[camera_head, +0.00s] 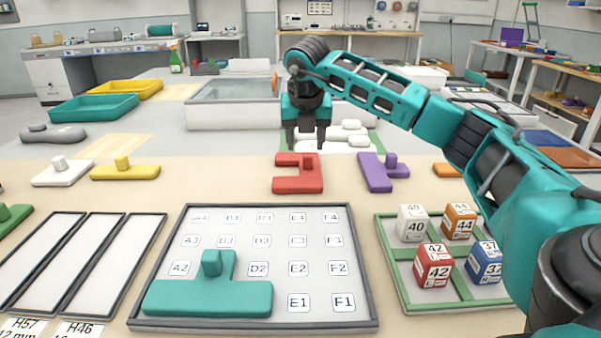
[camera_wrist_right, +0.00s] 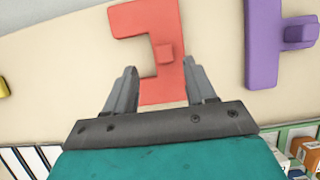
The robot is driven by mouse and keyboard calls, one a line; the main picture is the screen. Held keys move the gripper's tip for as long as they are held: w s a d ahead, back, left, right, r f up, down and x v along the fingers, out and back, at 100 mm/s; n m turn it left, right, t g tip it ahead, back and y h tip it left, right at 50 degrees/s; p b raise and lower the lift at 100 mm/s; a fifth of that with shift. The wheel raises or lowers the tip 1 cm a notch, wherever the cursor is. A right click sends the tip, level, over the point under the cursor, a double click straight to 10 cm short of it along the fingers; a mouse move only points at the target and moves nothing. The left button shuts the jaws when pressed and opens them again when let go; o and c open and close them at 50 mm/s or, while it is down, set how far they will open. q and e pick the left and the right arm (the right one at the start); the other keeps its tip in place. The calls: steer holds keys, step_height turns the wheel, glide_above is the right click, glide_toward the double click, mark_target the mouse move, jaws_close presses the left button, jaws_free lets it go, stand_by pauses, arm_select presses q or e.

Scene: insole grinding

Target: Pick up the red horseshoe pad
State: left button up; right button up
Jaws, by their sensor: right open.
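The red horseshoe pad (camera_head: 290,183) lies flat on the beige table, behind the lettered board. My right gripper (camera_head: 306,142) points down beside the pad's far side in the head view, open and empty. In the right wrist view its two fingers (camera_wrist_right: 161,88) are apart. I cannot tell its exact height above the pad. My left gripper is not in view.
A purple pad (camera_head: 375,174) lies just right of the red one, a yellow pad (camera_head: 125,173) and white pad (camera_head: 55,178) to the left. A teal pad (camera_head: 205,298) sits on the lettered board (camera_head: 365,300). A green tray (camera_head: 400,285) holds numbered blocks.

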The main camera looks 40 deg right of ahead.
mark_target(308, 156)
steer(key=x, duration=0.3)
steer(key=b+x, duration=0.1)
steer(key=shift+s+d+f, duration=0.2)
steer(key=shift+s+d, duration=0.05)
steer(key=shift+s, duration=0.05)
steer(key=shift+w+d+f, duration=0.1)
steer(key=shift+w+f, duration=0.1)
steer(key=shift+f, duration=0.25)
steer(key=shift+c, duration=0.4)
jaws_close()
